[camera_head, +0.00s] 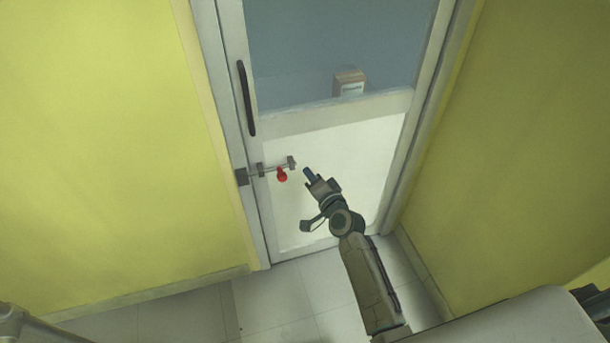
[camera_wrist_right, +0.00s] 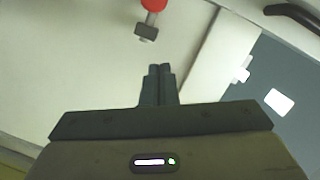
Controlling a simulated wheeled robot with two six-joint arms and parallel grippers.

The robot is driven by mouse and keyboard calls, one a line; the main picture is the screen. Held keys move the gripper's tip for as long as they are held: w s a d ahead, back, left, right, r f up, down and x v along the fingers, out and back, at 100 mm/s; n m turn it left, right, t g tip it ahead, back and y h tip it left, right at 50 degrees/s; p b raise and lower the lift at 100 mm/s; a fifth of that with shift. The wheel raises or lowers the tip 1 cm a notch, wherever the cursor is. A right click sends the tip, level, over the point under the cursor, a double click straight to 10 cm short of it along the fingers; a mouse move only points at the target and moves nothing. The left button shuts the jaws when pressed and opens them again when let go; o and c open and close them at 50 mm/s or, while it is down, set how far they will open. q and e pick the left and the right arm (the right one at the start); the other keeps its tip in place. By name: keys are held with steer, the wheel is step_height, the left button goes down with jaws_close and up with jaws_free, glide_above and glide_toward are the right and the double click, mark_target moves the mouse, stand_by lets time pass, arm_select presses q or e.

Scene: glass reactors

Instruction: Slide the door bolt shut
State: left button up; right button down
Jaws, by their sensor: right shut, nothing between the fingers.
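The door bolt (camera_head: 271,171) is a thin grey rod in brackets, low on the door's left edge, with a red knob (camera_head: 282,175) hanging from it. A dark keeper (camera_head: 242,177) sits on the frame to its left. The right-hand bracket (camera_head: 291,162) also shows in the right wrist view (camera_wrist_right: 146,32), with the red knob (camera_wrist_right: 154,5) cut off by the top edge. My right gripper (camera_head: 307,171) is shut and empty, just right of that bracket and apart from it. Its fingertips also show in the right wrist view (camera_wrist_right: 160,68). My left gripper is not in view.
The door (camera_head: 327,180) is light below and glazed above, with a dark vertical handle (camera_head: 246,98) above the bolt. A cardboard box (camera_head: 350,82) shows behind the glass. Yellow walls stand on both sides. The visible tiled floor (camera_head: 280,300) is clear.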

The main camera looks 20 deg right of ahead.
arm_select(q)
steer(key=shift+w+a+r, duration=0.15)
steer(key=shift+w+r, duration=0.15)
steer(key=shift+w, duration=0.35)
arm_select(e)
steer(key=a+f+v, duration=0.1)
steer(key=v, duration=0.6)
steer(key=shift+s+d+r, duration=0.25)
steer(key=shift+s+r, duration=0.25)
steer(key=shift+f, duration=0.1)
